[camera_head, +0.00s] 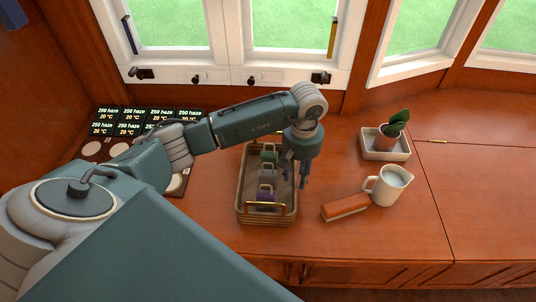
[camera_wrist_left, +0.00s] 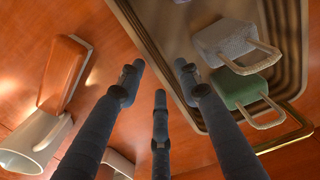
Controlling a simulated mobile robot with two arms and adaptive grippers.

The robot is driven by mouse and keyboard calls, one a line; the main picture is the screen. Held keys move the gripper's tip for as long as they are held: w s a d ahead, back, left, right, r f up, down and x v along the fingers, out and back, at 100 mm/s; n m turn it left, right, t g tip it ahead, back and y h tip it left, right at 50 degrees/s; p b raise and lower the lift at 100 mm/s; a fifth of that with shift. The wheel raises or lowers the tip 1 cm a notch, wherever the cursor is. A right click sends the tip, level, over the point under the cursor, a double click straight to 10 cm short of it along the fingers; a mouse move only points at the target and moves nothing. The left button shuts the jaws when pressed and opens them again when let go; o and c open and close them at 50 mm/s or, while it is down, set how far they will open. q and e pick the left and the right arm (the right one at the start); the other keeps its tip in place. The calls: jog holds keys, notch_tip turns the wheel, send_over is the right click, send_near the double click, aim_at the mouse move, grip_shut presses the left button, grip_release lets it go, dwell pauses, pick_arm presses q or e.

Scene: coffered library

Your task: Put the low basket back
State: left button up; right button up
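The low basket (camera_head: 262,219) stands on the wooden counter in the middle of the head view, long side running away from me. It has a brass handle at each end. It holds several small handled items, among them a green one (camera_head: 268,156), a grey one and a purple one (camera_head: 264,195). My left gripper (camera_head: 296,179) points down at the basket's right long side. In the left wrist view its fingers (camera_wrist_left: 158,80) are spread with nothing between them, beside the basket's rim (camera_wrist_left: 163,35). Contact with the rim cannot be told. My right gripper is out of view.
Dark display panels (camera_head: 132,121) are at the left. Windows border the back. The counter's far right is clear.

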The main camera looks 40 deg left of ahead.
pick_arm(q)
jog(key=shift+f, duration=1.15)
grip_shut()
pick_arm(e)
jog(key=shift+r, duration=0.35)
